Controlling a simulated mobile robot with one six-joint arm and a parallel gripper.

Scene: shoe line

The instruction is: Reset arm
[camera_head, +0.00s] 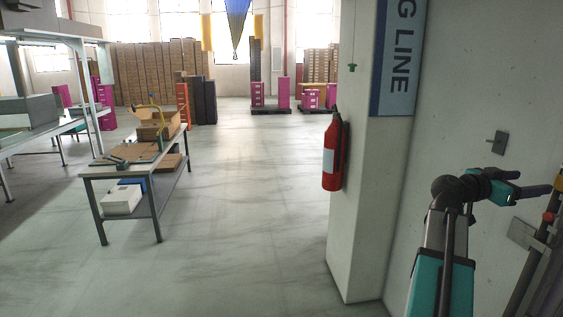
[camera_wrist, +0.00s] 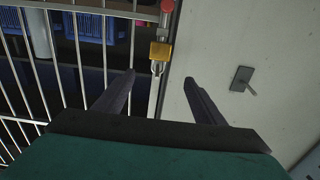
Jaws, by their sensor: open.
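My gripper (camera_head: 541,189) is at the right side of the head view, at the end of my teal and black arm. The arm is bent at the elbow and reaches right, beside the pale wall. In the wrist view my gripper (camera_wrist: 159,77) shows two dark fingers spread wide apart with nothing between them. Beyond the fingers are a barred metal gate (camera_wrist: 66,62) on the left and a grey wall panel with a dark lever handle (camera_wrist: 242,79) on the right.
A yellow block (camera_wrist: 161,51) with a red knob (camera_wrist: 167,6) sits by the gate's edge. A pillar (camera_head: 362,200) with a red fire extinguisher (camera_head: 333,155) stands left of my arm. A worktable (camera_head: 112,167) is at left. The floor between is clear.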

